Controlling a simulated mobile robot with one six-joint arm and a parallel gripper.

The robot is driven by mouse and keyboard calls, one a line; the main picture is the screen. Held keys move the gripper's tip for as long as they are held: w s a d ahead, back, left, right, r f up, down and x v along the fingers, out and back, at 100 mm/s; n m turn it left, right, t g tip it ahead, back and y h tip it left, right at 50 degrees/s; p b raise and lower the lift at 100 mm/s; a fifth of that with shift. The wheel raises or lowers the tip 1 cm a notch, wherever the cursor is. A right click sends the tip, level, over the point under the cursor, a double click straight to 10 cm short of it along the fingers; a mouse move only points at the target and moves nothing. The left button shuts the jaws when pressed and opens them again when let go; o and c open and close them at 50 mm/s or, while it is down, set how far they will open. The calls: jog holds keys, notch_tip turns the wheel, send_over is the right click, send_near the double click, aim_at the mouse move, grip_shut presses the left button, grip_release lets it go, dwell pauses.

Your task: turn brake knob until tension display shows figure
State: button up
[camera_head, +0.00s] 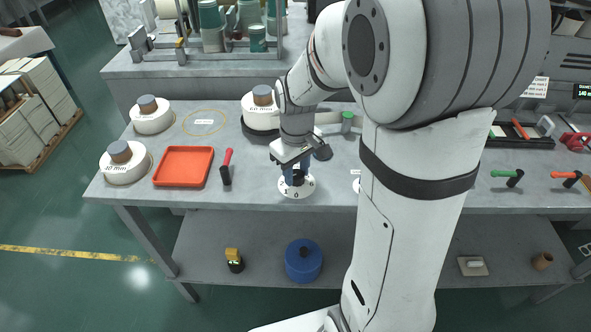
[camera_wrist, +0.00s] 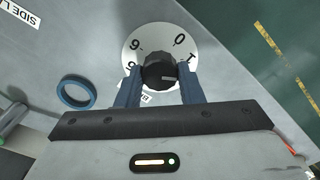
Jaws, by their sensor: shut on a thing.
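A black ribbed knob (camera_wrist: 158,72) sits at the centre of a white numbered dial (camera_wrist: 145,38). In the head view the knob (camera_head: 298,178) and the dial (camera_head: 297,192) lie at the front edge of the grey table. My gripper (camera_wrist: 160,78) has its two blue fingers shut on the knob, one on each side. In the head view my gripper (camera_head: 296,170) points down over the dial. A small dark display (camera_head: 582,91) with green digits, seeming to read 140, is at the far right. A white sign (camera_head: 535,87) stands beside it, its text too small to read surely.
An orange tray (camera_head: 183,167) and a red-and-black handled tool (camera_head: 227,166) lie left of the dial. White rolls (camera_head: 123,163) stand further left. A blue ring (camera_wrist: 76,92) lies near the dial. Green (camera_head: 508,176) and orange (camera_head: 567,177) handles sit at right.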

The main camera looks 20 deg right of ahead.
aim_at(297, 174)
jog(key=m, duration=0.3)
jog(key=shift+m, duration=2)
jog(key=o, duration=1)
jog(key=shift+r+p, duration=0.6)
jog(key=shift+r, duration=3.3)
